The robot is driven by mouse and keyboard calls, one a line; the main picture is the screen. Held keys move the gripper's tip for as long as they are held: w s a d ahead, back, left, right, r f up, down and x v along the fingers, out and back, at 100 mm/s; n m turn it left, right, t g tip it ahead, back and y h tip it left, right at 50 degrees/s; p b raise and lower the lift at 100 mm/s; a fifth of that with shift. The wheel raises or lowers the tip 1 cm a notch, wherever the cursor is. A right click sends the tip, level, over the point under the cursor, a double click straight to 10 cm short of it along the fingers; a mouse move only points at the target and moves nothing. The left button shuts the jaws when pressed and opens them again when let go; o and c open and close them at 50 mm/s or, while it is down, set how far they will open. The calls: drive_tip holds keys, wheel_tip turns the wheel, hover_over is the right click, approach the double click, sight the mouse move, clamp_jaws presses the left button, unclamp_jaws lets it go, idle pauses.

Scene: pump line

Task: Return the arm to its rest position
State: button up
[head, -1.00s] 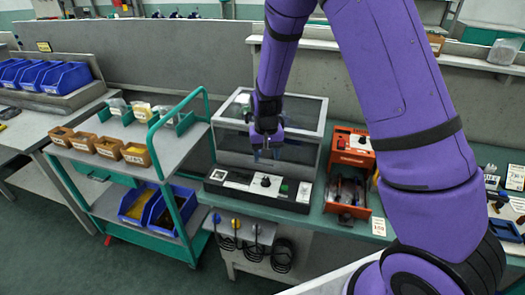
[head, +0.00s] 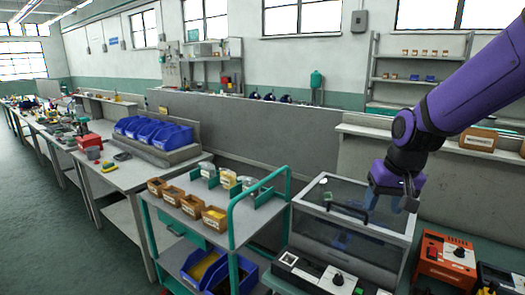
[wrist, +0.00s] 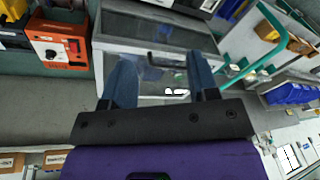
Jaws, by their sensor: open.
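My purple arm reaches in from the right in the head view. My gripper (head: 390,200) hangs in the air in front of the clear-lidded test box (head: 352,213), near the box's upper right part. In the wrist view its two blue fingers (wrist: 164,80) stand apart with nothing held between them. The test box also shows beyond the fingers in the wrist view (wrist: 155,25). A black panel with a dark knob (head: 335,281) sits at the front of the box.
A green-framed trolley (head: 232,225) with brown bins (head: 213,219) stands left of the box. An orange unit (head: 446,258) stands right of it. Blue bins (head: 150,132) sit on the left bench. A shelf (head: 425,75) is on the back wall. The left aisle floor is clear.

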drive_tip(key=s+d+r+t, duration=0.1)
drive_tip(key=s+r, duration=0.2)
drive_tip(key=s, duration=0.3)
drive_tip(key=s+d+r+t, duration=0.1)
drive_tip(key=s+r, duration=0.3)
drive_tip(key=s, duration=0.3)
drive_tip(key=s+d+r+n+t+h, duration=0.1)
drive_tip(key=s+r, duration=0.3)
drive_tip(key=s, duration=0.3)
drive_tip(key=shift+d, duration=0.35)
